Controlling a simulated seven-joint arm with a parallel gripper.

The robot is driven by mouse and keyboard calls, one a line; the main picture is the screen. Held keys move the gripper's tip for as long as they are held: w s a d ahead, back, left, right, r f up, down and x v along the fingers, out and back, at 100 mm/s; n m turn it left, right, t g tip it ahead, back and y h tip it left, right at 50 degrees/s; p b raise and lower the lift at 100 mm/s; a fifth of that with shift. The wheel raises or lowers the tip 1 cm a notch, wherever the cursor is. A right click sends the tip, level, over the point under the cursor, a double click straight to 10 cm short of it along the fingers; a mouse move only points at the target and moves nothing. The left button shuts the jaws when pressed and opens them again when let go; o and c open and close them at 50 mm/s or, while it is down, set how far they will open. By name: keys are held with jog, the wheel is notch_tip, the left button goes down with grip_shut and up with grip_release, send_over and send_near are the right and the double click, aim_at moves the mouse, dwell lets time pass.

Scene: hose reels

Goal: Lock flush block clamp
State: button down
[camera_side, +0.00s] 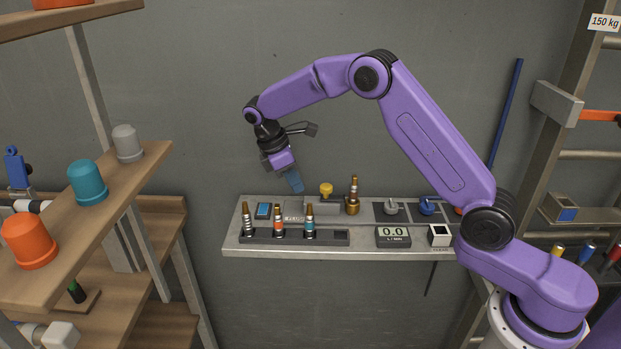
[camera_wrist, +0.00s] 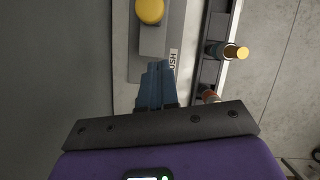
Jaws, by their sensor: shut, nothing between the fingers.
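The grey flush block (camera_side: 322,207) stands on the bench behind the front rack, beside a label reading FLUSH, partly legible. A yellow knob (camera_side: 326,188) sits up on the block. In the wrist view the block (camera_wrist: 153,42) lies just beyond my fingers, with the yellow knob (camera_wrist: 150,11) at the top edge. I cannot tell the clamp's position from these views. My gripper (camera_side: 296,187) has blue fingers pointing down, shut and empty, above and left of the knob in the side view.
A dark rack (camera_side: 335,237) with several upright fittings runs along the bench front. A brass fitting (camera_side: 353,205) stands right of the block. A wooden shelf stands left.

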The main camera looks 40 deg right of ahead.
aim_at(325, 187)
jog(key=shift+s+d+r, duration=0.1)
jog(key=shift+s+d, duration=0.4)
jog(key=shift+d, duration=0.35)
jog(key=shift+s+d+r, duration=0.1)
jog(key=shift+s+d, duration=0.35)
jog(key=shift+d, duration=0.35)
jog(key=shift+s+d, duration=0.1)
jog(key=shift+d, duration=0.05)
jog(key=shift+s+d, duration=0.7)
jog(key=shift+d, duration=0.15)
jog(key=shift+f, duration=0.1)
